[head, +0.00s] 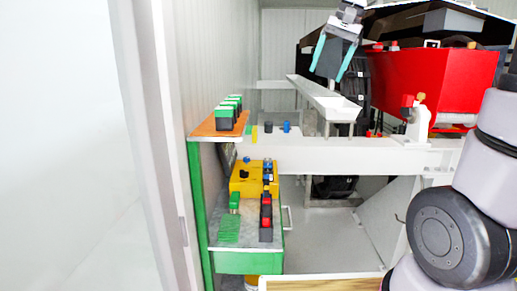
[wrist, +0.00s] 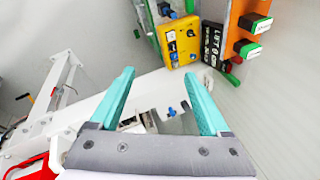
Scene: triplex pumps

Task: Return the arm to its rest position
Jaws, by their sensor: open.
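My gripper (head: 336,58) is raised in the upper middle of the head view, above a white channel-shaped beam. Its two teal fingers are spread apart with nothing between them. In the wrist view my gripper (wrist: 160,95) shows the same open fingers, with a white beam and a small blue fitting (wrist: 178,108) lying beyond them. My arm's links show at the right edge of the head view, and the links joining them to the gripper are mostly out of view.
A red machine block (head: 410,85) stands right of the gripper. The white channel beam (head: 325,98) lies below it. A green-framed bench (head: 248,262) holds a yellow box (head: 246,180); an orange shelf (head: 204,127) carries green-topped blocks (head: 226,118). A white wall and post stand at left.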

